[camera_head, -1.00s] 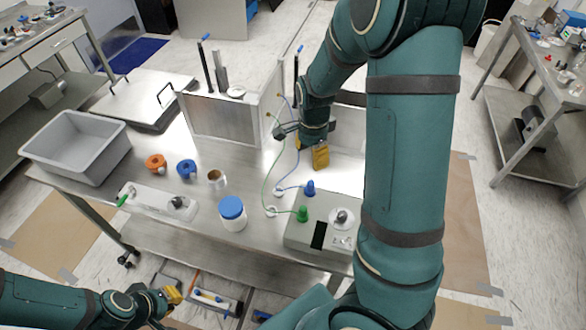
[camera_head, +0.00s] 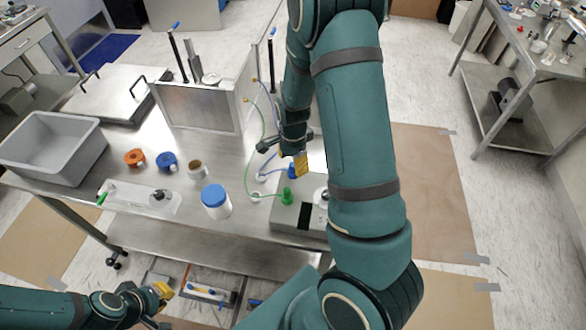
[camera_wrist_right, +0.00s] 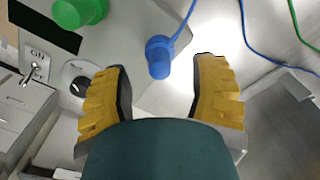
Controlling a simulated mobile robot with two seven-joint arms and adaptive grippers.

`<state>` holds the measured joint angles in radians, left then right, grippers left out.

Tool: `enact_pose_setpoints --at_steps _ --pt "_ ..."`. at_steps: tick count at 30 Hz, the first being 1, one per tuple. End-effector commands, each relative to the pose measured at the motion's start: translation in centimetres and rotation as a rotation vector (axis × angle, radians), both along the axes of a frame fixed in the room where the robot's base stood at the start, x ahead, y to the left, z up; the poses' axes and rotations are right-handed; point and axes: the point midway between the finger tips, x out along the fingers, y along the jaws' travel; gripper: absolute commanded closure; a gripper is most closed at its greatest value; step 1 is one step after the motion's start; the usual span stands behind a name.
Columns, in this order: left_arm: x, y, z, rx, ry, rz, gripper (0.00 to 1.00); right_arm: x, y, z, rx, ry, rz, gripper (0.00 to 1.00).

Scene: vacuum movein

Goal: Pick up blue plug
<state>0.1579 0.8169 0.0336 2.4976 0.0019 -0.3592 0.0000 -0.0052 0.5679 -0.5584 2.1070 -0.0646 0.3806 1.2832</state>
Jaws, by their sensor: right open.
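The blue plug (camera_head: 292,172) stands on the far edge of the grey box (camera_head: 283,213), with a blue cable running from it. In the wrist view the blue plug (camera_wrist_right: 158,57) lies between the two yellow fingers of my right gripper (camera_wrist_right: 163,68), with a gap on each side. In the head view my right gripper (camera_head: 301,163) is right by the plug and partly beside it. The green plug (camera_head: 287,196) stands nearer on the same box and shows at the wrist view's upper left (camera_wrist_right: 80,10). My left gripper (camera_head: 160,292) is at the lower left, away from the table; its jaw gap is unclear.
A metal panel box (camera_head: 200,106) stands behind. A white jar with blue lid (camera_head: 216,203), orange ring (camera_head: 134,158), blue ring (camera_head: 167,161) and grey bin (camera_head: 52,148) are to the left. Green and blue cables hang near my right gripper.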

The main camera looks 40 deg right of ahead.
Motion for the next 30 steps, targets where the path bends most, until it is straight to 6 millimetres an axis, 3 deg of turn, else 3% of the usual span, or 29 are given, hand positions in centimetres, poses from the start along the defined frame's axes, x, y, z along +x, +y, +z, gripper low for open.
enact_pose_setpoints --at_steps 6,14,17,19,20,30 --pt "0.0 0.0 -0.2 0.0 0.0 0.0 1.0 -0.1 0.0 -2.4 -0.001 0.001 -0.001 0.41" --pt "0.0 0.0 -0.2 0.0 0.0 0.0 1.0 0.0 0.0 -2.6 0.0 -0.001 0.0 0.41" --pt "0.0 0.0 -0.2 0.0 0.0 0.0 1.0 0.0 0.0 -2.6 -0.001 -0.001 0.0 0.71" --pt "0.0 0.0 -0.2 0.0 0.0 0.0 1.0 0.0 0.0 -2.6 -0.001 -0.001 0.0 0.95" --pt "0.0 0.0 -0.2 0.0 0.0 0.0 1.0 0.0 0.0 -2.6 -0.001 -0.001 0.0 1.0" --pt "0.0 0.0 -0.2 0.0 0.0 0.0 1.0 0.0 0.0 -2.5 -0.001 -0.001 0.0 1.0"
